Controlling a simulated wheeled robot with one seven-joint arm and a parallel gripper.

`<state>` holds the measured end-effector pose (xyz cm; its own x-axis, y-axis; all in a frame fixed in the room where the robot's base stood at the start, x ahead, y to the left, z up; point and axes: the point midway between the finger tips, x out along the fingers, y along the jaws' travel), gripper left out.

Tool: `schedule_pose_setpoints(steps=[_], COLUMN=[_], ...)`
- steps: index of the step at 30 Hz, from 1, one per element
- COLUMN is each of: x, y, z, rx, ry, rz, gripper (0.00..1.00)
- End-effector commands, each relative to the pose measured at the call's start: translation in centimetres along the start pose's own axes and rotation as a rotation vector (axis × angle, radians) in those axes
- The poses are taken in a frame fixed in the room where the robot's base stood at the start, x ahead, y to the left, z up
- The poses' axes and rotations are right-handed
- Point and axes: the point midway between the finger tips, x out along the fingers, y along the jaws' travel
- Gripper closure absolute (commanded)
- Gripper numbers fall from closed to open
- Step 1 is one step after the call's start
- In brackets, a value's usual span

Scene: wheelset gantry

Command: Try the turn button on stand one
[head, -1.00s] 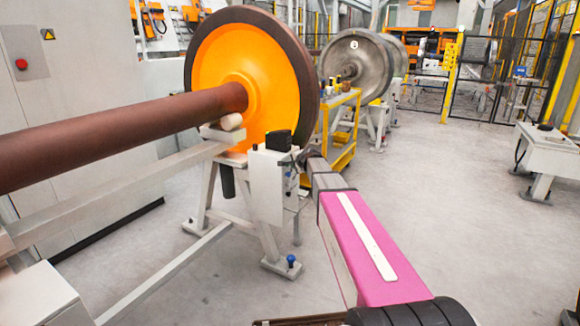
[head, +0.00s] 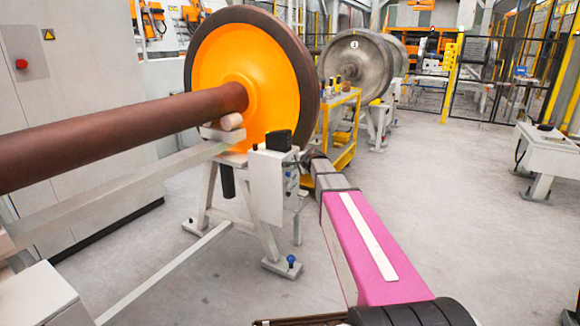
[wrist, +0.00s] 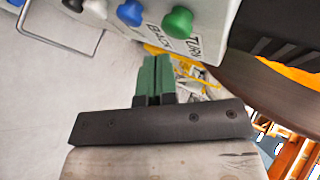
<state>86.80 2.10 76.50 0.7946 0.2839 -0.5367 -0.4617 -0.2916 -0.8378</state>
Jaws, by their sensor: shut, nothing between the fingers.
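The green turn button (wrist: 178,22), marked TURN, sits on the white control box in the wrist view. The blue button (wrist: 130,12), marked BACK, is to its left. My gripper (wrist: 157,60) is shut and empty, its green fingertips below the turn button in the picture and apparently apart from it. In the head view the control box (head: 267,187) is on the near wheelset stand (head: 208,195). My arm reaches to the box's right side there. The fingertips and the turn button cannot be made out in that view.
The orange wheel (head: 230,65) and its brown axle (head: 100,128) rest on the stand. A yellow cart (head: 345,150) stands behind my arm's end. A grey wheel (head: 350,70) is farther back. Open floor (head: 450,180) lies to the right.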

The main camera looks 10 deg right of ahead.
Motion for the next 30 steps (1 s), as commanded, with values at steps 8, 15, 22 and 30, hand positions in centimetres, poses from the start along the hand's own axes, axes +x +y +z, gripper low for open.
schedule_pose_setpoints(steps=[8, 15, 22, 30], x=[-0.3, -1.6, -3.0, -3.5], y=[0.2, 1.2, 2.2, 2.5], z=[-0.2, -1.1, -2.1, -2.5], rx=[0.000, 0.000, 0.000, 0.000], ry=[0.001, 0.001, 0.001, 0.000], rz=[0.000, 0.000, 0.001, 0.000], gripper=[1.00, 1.00, 1.00, 1.00])
